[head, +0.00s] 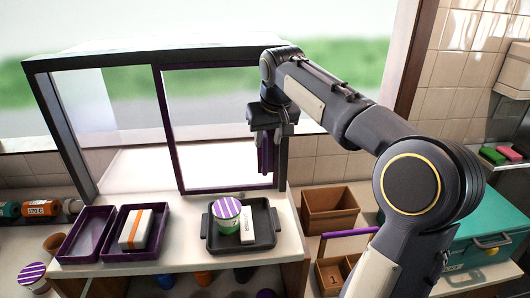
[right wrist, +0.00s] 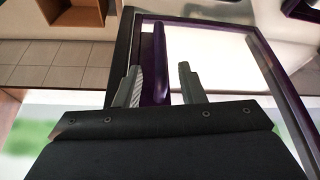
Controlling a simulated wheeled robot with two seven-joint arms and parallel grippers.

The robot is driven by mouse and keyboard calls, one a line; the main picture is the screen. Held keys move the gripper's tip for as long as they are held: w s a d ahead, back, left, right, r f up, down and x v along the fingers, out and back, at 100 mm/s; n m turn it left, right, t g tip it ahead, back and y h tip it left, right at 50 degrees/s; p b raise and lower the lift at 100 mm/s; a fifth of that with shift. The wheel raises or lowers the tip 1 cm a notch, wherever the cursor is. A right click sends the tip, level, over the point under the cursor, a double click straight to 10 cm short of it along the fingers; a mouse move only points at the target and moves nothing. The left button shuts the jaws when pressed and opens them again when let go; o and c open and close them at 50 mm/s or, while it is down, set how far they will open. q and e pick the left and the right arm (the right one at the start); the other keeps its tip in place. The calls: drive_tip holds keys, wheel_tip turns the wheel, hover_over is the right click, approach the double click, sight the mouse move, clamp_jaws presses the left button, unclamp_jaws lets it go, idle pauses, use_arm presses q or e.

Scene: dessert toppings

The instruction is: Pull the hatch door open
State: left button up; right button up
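The hatch door (head: 168,130) is a glazed panel with a purple frame, in the right part of a dark-framed hatch (head: 62,130) on the counter. Its upright purple handle (head: 264,160) is at the door's right side and also shows in the right wrist view (right wrist: 160,45). My right gripper (head: 271,132) is at the handle's upper part. In the right wrist view its two fingers (right wrist: 160,72) are apart, with the handle between them, nearer the left finger. A gap shows at the right finger. My left gripper is out of view.
Two purple trays, one holding a white box with an orange band (head: 136,229), and a dark tray (head: 273,238) with a striped-lid tub (head: 227,210) stand before the hatch. A brown bin (head: 330,209) and a teal case (head: 485,225) are to the right.

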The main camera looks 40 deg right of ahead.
sight(266, 148)
drive_tip(key=x, duration=0.6)
drive_tip(key=shift+w+f+p, duration=0.1)
drive_tip(key=shift+f+p, duration=0.15)
drive_tip(key=shift+p, duration=0.05)
clamp_jaws()
